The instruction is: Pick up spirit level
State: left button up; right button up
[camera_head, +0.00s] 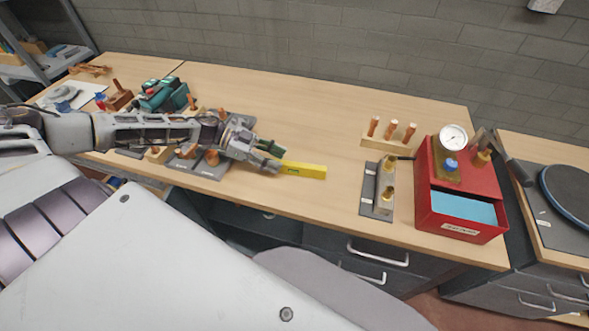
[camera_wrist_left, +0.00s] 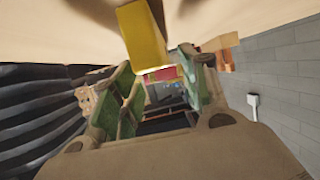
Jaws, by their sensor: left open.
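The spirit level is a yellow bar (camera_head: 303,170) lying on the wooden workbench, near its front edge, in the head view. It also shows as a yellow block (camera_wrist_left: 142,36) at the top of the left wrist view. My left gripper (camera_head: 274,157) reaches in from the left and is at the bar's left end. In the wrist view its two green-lined fingers (camera_wrist_left: 160,92) are apart, and the bar appears above the gap between them. I cannot tell whether a finger touches it. The bar's left end is partly hidden by the gripper. My right gripper is not in view.
Right of the bar are a grey plate with brass fittings (camera_head: 378,190), a wooden block with copper pieces (camera_head: 390,134) and a red case with a gauge (camera_head: 460,205). Tools and a teal device (camera_head: 165,95) crowd the left. The bench's back middle (camera_head: 290,105) is clear.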

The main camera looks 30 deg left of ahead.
aim_at(286, 163)
pick_arm(q)
jog(key=shift+w+d+f, duration=0.2)
jog(key=shift+d+f, duration=0.1)
jog(key=shift+d, duration=0.3)
jog(key=shift+b+x, duration=0.5)
jog(key=shift+x, duration=0.65)
jog(key=shift+w+d+f, duration=0.1)
jog(key=shift+w+d, duration=0.05)
jog(key=shift+d, duration=0.15)
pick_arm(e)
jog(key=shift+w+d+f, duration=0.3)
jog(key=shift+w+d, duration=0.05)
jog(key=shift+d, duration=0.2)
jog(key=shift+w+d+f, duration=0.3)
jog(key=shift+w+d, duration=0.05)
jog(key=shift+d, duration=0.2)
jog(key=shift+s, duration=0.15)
pick_arm(q)
jog(key=shift+c, duration=0.7)
jog(key=c, duration=0.5)
grip_shut()
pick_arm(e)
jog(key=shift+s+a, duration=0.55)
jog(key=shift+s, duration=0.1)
